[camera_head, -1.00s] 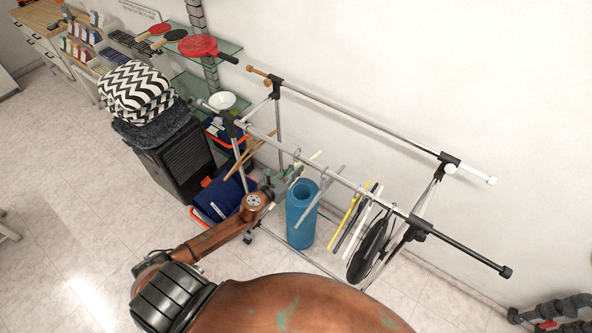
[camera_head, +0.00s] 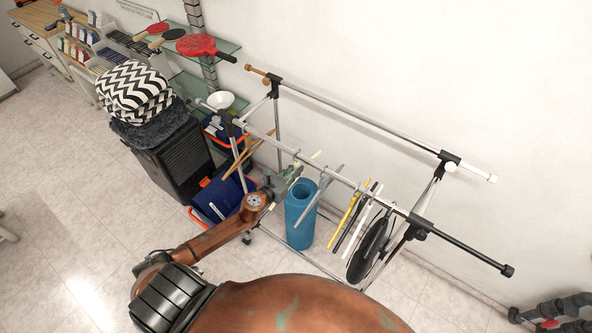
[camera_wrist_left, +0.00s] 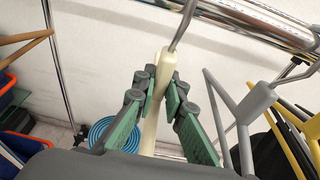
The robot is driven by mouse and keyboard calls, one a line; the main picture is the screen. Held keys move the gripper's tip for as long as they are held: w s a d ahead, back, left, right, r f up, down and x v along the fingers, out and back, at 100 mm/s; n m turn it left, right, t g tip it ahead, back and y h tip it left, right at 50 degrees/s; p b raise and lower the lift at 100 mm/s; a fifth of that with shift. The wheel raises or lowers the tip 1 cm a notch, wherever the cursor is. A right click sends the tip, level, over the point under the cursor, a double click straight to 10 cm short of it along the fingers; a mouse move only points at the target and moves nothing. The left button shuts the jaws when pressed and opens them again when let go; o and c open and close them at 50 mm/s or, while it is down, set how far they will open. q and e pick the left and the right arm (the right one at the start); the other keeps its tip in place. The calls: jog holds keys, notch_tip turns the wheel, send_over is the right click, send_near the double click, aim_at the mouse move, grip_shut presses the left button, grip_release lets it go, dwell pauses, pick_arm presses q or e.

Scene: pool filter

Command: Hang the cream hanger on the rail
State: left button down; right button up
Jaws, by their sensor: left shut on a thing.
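The cream hanger (camera_wrist_left: 165,62) is upright between the fingers of my left gripper (camera_wrist_left: 163,84), which is shut on it just below its metal hook. The hook rises in front of the chrome rail (camera_wrist_left: 240,17) and leaves the top of the wrist view, so I cannot tell if it rests over the bar. In the head view my left gripper (camera_head: 286,175) is just below the front rail (camera_head: 325,173), left of the grey hanger (camera_head: 318,196). Only a small cream end (camera_head: 316,155) shows there. My right gripper is not in view.
A wooden hanger (camera_head: 240,156) hangs to the left on the rail. Yellow (camera_head: 342,226), white and dark hangers hang to the right. A blue roll (camera_head: 299,226) stands below. A second bar (camera_head: 350,111) runs behind, near the wall.

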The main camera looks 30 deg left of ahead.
pick_arm(q)
jog(key=shift+s+f+b, duration=0.1)
jog(key=shift+f+b, duration=0.15)
jog(key=shift+b, duration=0.05)
jog(key=c, duration=1.9)
grip_release()
jog(key=shift+s, duration=0.15)
jog(key=v, duration=1)
jog(key=shift+s, duration=0.1)
jog(key=shift+v, duration=0.8)
jog(key=shift+r, duration=0.15)
